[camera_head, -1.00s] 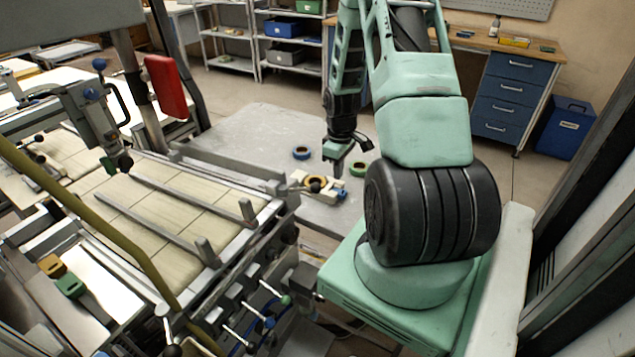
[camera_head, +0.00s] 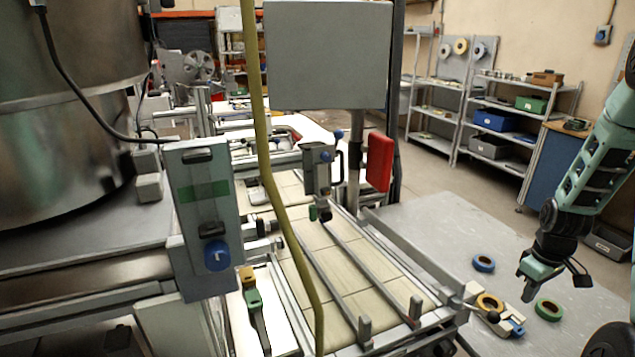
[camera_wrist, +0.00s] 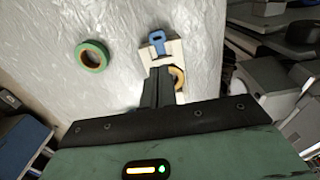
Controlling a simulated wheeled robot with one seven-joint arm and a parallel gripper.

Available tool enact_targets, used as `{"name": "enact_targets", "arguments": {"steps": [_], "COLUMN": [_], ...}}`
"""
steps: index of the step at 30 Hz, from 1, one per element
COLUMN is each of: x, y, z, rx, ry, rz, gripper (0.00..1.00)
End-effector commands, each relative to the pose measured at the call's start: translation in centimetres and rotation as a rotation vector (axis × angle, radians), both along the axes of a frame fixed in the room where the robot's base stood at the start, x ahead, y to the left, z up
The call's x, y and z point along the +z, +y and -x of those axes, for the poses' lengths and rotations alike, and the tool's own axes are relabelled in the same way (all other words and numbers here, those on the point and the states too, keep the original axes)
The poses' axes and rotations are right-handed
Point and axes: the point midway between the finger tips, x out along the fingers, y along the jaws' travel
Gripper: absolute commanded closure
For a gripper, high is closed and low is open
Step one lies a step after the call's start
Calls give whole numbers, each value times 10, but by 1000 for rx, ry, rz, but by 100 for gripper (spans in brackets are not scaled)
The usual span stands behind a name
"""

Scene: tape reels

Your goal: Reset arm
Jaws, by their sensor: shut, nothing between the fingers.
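My gripper (camera_head: 527,290) hangs above the grey table at the right of the head view. Its fingers are shut with nothing between them. In the wrist view the closed fingers (camera_wrist: 158,87) point towards a pale block with a blue clamp (camera_wrist: 157,42) and a yellow tape reel (camera_wrist: 178,77), partly hidden by the fingers. A green tape reel (camera_wrist: 91,56) lies to their left. In the head view the yellow reel (camera_head: 489,302) sits by the dispenser, the green reel (camera_head: 548,309) lies to its right, and a blue reel (camera_head: 483,263) lies farther back.
The grey table (camera_head: 430,215) is mostly bare. A conveyor machine with rails (camera_head: 345,270) stands to its left, with a red box (camera_head: 379,162) above. A yellow hose (camera_head: 262,130) crosses the foreground. Shelves (camera_head: 490,110) stand behind.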

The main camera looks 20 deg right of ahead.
Motion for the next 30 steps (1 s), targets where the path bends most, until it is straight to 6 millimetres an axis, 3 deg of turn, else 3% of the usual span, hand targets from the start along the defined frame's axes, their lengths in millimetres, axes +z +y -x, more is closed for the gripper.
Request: {"name": "enact_targets", "arguments": {"steps": [5,8,10,14,18,25,30], "x": [20,49,73,114,146,181,172], "y": [22,59,94,163,227,306,389], "z": [-17,-37,-49,-58,-51,-18,13], "rx": [6,4,-1,-21,-43,-73,159], "ry": [-12,-35,-59,-110,-166,-235,-161], "rz": [17,38,51,60,46,-9,-49], "gripper": [100,100,100,100,100,100,100]}}
